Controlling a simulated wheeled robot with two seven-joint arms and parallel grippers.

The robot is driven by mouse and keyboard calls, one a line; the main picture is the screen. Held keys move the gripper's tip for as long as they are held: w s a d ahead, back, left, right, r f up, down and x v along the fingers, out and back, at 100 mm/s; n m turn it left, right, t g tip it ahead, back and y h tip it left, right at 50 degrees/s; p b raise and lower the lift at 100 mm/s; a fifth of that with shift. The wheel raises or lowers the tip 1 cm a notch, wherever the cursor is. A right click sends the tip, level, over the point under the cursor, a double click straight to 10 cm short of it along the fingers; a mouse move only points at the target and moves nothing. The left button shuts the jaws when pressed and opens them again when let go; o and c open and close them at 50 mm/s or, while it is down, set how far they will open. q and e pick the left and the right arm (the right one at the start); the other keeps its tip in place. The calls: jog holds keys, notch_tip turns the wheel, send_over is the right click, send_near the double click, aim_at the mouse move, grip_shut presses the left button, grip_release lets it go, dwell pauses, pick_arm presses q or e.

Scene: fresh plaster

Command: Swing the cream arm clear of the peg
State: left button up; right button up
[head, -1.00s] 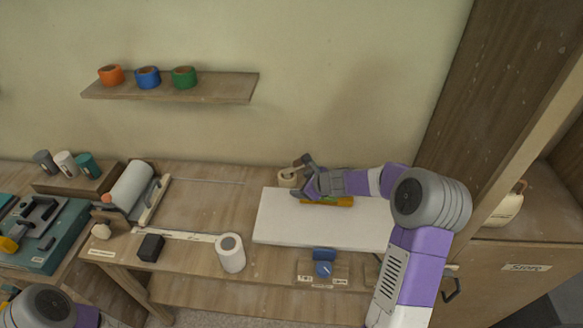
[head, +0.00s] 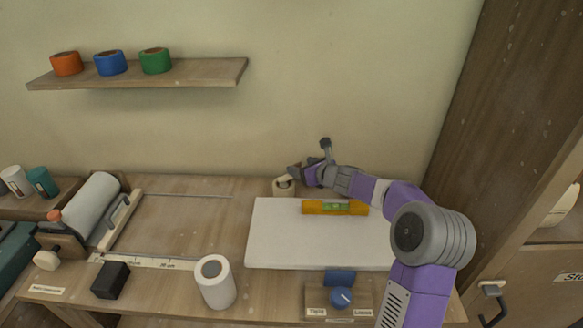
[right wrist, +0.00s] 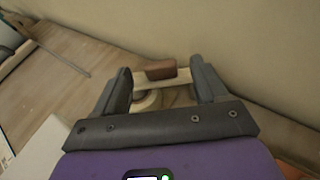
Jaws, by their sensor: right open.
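The cream arm (right wrist: 180,77) shows in the right wrist view as a pale bar with a brown block (right wrist: 160,70) on it. A round cream part (right wrist: 146,100) lies below the bar. In the head view the cream fixture (head: 284,187) is small, at the back of the bench by the wall. I cannot make out the peg for certain. My right gripper (head: 309,158) is open just above and right of the fixture. In the right wrist view its fingers (right wrist: 160,66) stand on either side of the bar and block, with gaps showing. My left gripper is out of view.
A white board (head: 290,245) with a yellow level (head: 320,208) lies in front of the fixture. A white roll (head: 215,283) and a blue knob (head: 341,297) stand nearer the front. The wall is close behind the gripper. Bare bench lies left of the board.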

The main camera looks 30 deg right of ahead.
aim_at(297, 165)
jog(key=shift+p+x, duration=0.3)
jog(key=shift+x, duration=2.8)
jog(key=shift+a, duration=0.1)
grip_shut()
